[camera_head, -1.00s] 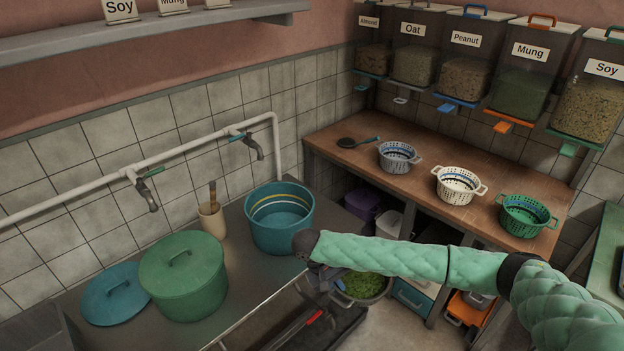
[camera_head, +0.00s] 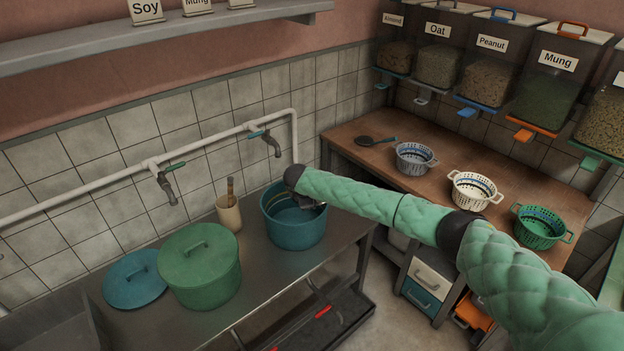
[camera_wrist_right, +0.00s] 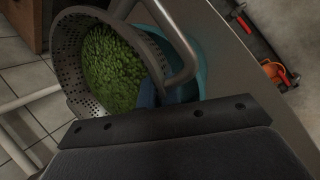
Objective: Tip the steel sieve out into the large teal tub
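The steel sieve (camera_wrist_right: 68,50) shows in the right wrist view, with perforated walls and green beans (camera_wrist_right: 112,70) inside. My right gripper (camera_wrist_right: 158,92) is at its rim by the looped handle (camera_wrist_right: 188,62) and appears shut on it; the exact grip is partly hidden. In the head view my right gripper (camera_head: 310,204) is at the large teal tub (camera_head: 294,232), over its right rim. The sieve is hidden behind my arm there. The tub stands on the steel counter and partly shows beyond the sieve in the wrist view (camera_wrist_right: 203,68). My left gripper is out of view.
A green lidded pot (camera_head: 203,275), a blue lid (camera_head: 135,280) and a beige holder (camera_head: 229,213) stand left of the tub. Taps (camera_head: 167,188) hang from the wall pipe behind. Several colanders stand on the wooden counter (camera_head: 372,152) to the right.

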